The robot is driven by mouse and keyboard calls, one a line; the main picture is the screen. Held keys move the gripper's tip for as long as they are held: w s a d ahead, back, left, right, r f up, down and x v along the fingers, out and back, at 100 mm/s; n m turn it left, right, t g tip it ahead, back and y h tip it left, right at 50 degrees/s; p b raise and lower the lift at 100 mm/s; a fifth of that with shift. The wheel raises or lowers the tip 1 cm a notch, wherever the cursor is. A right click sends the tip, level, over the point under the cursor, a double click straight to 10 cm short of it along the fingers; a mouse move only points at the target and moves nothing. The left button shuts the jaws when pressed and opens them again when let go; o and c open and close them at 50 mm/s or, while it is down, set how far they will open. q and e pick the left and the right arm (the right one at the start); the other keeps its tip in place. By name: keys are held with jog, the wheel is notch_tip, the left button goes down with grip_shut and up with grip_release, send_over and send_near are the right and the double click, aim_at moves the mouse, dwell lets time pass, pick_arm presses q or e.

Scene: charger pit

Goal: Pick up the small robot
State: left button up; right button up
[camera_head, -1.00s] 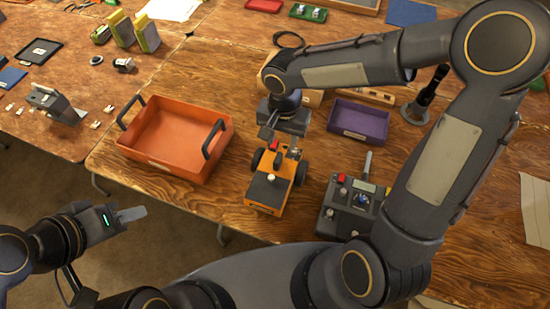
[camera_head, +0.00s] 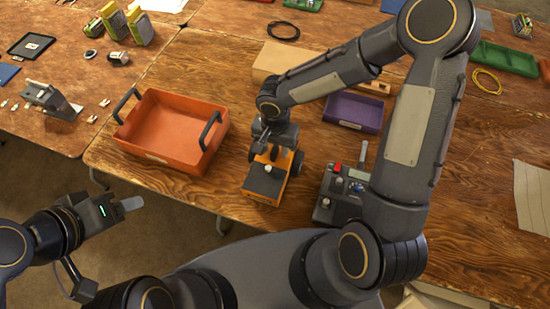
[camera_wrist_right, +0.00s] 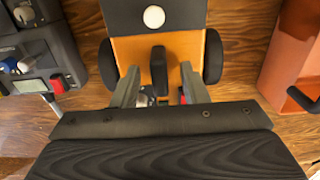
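The small robot (camera_head: 264,183) is orange with a dark top plate, a white knob and black wheels. It stands on the wooden table, right of the orange tray. My right gripper (camera_head: 268,153) is down at its far end, hiding part of it. In the right wrist view, the small robot (camera_wrist_right: 130,47) lies under the gripper. The two fingers of my right gripper (camera_wrist_right: 158,78) are apart, one on each side of a dark upright post (camera_wrist_right: 158,68), with gaps visible. My left gripper (camera_head: 128,205) hangs empty off the table's front; its finger opening is unclear.
The orange tray (camera_head: 157,152) with black handles stands to the left. A grey control box (camera_head: 338,198) with a red button is close on the right, also in the wrist view (camera_wrist_right: 40,50). A purple tray (camera_head: 353,112) and cardboard box (camera_head: 285,62) stand behind.

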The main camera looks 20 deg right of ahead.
grip_shut()
jog(key=shift+r, duration=0.1)
dwell(1.2)
